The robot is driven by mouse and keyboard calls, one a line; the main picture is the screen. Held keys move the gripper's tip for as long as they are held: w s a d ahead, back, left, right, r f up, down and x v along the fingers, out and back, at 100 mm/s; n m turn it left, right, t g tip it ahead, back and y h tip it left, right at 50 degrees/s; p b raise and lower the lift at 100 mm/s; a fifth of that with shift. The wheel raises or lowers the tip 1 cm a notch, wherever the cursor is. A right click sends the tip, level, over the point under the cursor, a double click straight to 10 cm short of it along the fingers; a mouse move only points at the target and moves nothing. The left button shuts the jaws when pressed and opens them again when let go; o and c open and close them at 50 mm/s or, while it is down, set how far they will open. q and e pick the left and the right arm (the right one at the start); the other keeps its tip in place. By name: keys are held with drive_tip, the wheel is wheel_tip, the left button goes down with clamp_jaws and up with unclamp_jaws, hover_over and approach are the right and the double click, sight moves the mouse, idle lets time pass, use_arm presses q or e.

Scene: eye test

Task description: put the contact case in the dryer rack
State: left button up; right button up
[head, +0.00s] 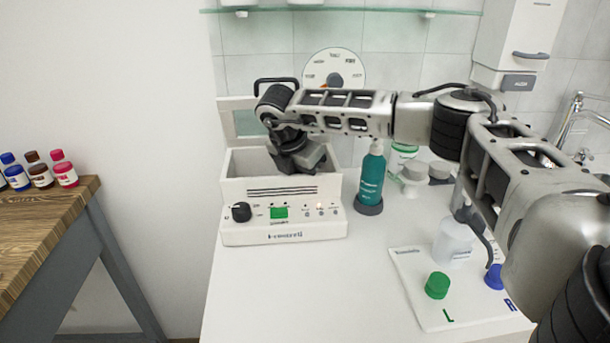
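My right arm comes in from the right across the counter, and its gripper (296,163) points down into the open top of a white box-shaped device (284,226). The fingertips are partly hidden by the device's front wall and the gripper body, so I cannot tell whether they are open or hold anything. The device has a black knob, a green display and a raised lid at the back left. My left gripper is out of view.
A teal bottle (371,178) stands right of the device. A white mat (416,292) marked L and R bears a green cap (437,285), a blue cap (494,277) and a whitish container (453,241). The front-left counter is clear. A glass shelf (350,9) is above.

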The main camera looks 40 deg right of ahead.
drive_tip(key=o, duration=0.7)
drive_tip(key=shift+r, duration=0.1)
drive_tip(key=v, duration=1.3)
drive_tip(key=shift+d+r, duration=0.1)
drive_tip(key=shift+d, duration=0.1)
